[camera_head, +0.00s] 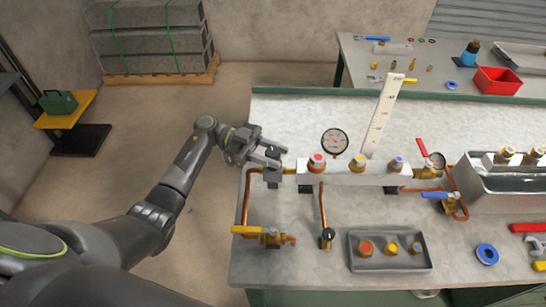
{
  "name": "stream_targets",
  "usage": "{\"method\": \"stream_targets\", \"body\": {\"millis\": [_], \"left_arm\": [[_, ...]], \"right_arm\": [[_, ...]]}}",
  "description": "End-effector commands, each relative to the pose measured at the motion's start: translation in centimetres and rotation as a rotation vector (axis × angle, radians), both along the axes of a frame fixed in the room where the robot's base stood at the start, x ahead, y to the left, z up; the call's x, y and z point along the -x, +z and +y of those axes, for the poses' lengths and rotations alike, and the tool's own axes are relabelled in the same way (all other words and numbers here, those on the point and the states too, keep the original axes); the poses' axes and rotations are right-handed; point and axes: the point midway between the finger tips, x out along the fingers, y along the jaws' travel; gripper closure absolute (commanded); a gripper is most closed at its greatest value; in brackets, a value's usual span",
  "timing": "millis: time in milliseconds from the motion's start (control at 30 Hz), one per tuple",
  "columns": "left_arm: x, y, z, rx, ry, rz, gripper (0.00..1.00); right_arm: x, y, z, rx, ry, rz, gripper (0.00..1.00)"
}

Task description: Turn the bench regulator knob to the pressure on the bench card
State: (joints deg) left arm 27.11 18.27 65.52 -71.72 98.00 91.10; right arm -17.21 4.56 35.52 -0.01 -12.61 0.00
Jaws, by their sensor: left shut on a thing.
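My left gripper (270,152) reaches in over the left end of the bench (300,263). It is shut on the dark upright knob (273,167) of the regulator, which sits on the brass and copper pipe left of the silver manifold block (340,179). The fingers hide part of the knob. A round white-faced gauge (335,141) stands above the manifold; its needle is too small to read. A tall white strip (384,118) with marks and numbers leans upright behind the manifold. I cannot tell whether it is the bench card. My right gripper is not in view.
The manifold carries several coloured caps. A yellow-handled valve (270,236), a grey tray (390,252) of fittings and a blue tape ring (487,254) lie in front. A metal tank (510,185) stands right. A second bench (440,70) with a red bin (497,80) is behind.

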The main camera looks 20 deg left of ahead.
Motion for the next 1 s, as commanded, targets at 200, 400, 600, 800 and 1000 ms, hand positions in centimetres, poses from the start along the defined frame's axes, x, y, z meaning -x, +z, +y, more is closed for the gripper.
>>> {"method": "stream_targets", "body": {"millis": [200,400,600,800,1000], "left_arm": [[0.0,0.1,0.0,-0.001,-0.01,-0.003,0.88],[0.0,0.1,0.0,-0.001,-0.009,-0.003,0.88],[0.0,0.1,0.0,0.0,-0.009,-0.002,0.44],[0.0,0.0,0.0,0.0,-0.009,-0.001,0.44],[-0.2,-0.2,1.1,-0.001,-0.008,-0.001,0.44]], "right_arm": [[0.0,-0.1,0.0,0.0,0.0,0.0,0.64],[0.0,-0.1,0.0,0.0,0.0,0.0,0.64],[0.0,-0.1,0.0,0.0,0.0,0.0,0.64],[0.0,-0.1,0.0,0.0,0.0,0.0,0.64],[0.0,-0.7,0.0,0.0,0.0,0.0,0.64]]}}
